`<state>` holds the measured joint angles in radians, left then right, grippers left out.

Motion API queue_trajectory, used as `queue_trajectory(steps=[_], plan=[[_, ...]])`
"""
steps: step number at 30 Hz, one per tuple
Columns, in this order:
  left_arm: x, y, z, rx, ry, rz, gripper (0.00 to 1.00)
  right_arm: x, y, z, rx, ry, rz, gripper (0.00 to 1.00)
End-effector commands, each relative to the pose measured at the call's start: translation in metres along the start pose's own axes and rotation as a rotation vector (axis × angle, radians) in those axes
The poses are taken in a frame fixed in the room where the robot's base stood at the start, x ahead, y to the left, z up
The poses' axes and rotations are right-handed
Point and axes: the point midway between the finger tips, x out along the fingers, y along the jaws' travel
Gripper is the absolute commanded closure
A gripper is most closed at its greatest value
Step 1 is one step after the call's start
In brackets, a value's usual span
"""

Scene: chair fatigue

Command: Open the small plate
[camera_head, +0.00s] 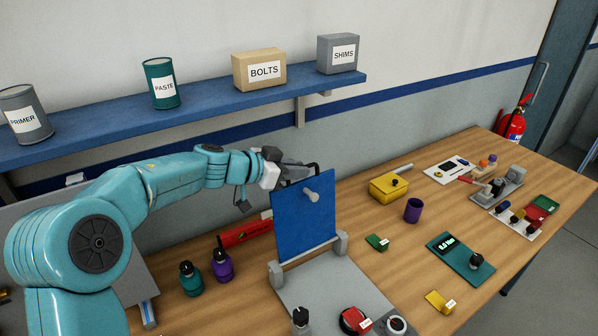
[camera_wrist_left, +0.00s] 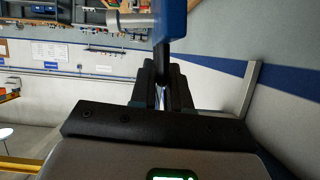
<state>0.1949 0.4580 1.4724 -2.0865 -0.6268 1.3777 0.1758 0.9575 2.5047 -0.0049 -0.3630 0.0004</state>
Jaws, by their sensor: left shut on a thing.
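The small plate (camera_head: 305,230) is a blue panel standing nearly upright between two grey hinge posts on a light grey base (camera_head: 335,290). A pale peg (camera_head: 311,195) sticks out of its face near the top. My left gripper (camera_head: 306,170) is at the plate's top edge, shut on a dark handle there. In the left wrist view the fingers (camera_wrist_left: 162,82) close on the dark piece below the blue plate (camera_wrist_left: 169,20). How far the fingers wrap the handle is partly hidden. My right gripper is not in view.
Right are a yellow box (camera_head: 389,187), a purple cup (camera_head: 413,211) and a teal meter (camera_head: 460,259). A blue shelf (camera_head: 215,112) hangs above.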

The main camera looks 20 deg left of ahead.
Motion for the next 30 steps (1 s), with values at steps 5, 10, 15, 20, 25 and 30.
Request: queue_trajectory(steps=[5,10,15,20,25,30], plan=[[0.002,0.0,0.001,0.001,-0.003,0.001,1.0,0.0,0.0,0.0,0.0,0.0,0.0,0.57],[0.002,0.0,0.001,0.001,-0.003,0.001,1.0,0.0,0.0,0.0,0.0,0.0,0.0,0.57],[0.002,0.001,0.001,0.001,-0.002,0.001,0.74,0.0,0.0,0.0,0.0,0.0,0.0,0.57],[0.002,0.001,0.001,0.001,-0.002,0.001,0.63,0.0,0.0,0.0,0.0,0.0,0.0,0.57],[0.001,0.0,0.001,0.001,-0.001,0.0,0.63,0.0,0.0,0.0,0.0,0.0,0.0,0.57],[-0.018,-0.001,0.0,0.002,-0.001,-0.004,0.63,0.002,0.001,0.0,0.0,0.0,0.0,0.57]])
